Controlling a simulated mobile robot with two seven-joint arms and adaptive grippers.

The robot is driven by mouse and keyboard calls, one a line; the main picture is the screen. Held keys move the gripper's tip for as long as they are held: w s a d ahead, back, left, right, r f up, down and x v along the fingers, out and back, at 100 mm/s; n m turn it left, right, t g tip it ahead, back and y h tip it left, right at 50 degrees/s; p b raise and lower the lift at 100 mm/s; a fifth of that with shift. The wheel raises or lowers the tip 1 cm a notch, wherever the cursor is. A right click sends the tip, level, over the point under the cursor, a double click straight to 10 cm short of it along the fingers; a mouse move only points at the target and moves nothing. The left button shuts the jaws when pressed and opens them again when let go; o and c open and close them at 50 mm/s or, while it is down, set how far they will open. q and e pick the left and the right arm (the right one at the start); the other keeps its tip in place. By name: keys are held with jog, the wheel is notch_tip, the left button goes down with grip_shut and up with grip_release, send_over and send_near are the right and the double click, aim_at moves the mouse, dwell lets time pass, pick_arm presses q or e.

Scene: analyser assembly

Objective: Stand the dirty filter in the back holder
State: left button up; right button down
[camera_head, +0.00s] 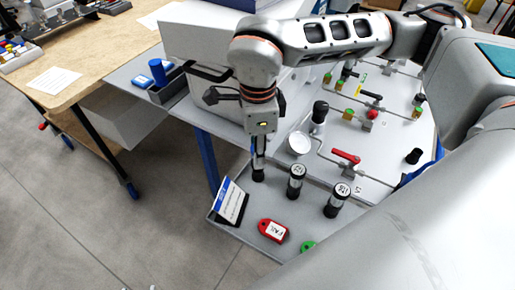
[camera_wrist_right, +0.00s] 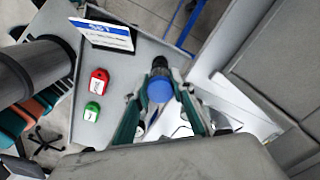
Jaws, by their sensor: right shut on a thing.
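My right gripper (camera_head: 258,155) points down at the left edge of the grey panel in the head view. In the right wrist view, my right gripper (camera_wrist_right: 160,100) is shut on a cylinder with a round blue end (camera_wrist_right: 160,88) and a dark body, which I take for the dirty filter. In the head view a dark piece (camera_head: 258,173) shows under the fingers; whether it is the cylinder's lower end or a holder, I cannot tell. Two black-and-silver cylinders with labelled tops, one nearer (camera_head: 337,202) and one farther (camera_head: 297,181), stand to its right. My left gripper is not in view.
A tilted blue-and-white sign (camera_head: 231,202), a red tag (camera_head: 272,230) and a partly hidden green tag (camera_head: 307,246) lie near the panel's front. A red-handled valve (camera_head: 346,156) and pipes are behind. A grey bin (camera_head: 167,93) with blue items is at left.

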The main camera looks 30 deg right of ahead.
jog(key=shift+f, duration=0.55)
dwell(0.6)
dwell(0.4)
jog(key=c, duration=1.6)
grip_release()
jog(key=shift+c, duration=0.2)
notch_tip(320, 180, up, 12)
jog(key=shift+r, duration=0.1)
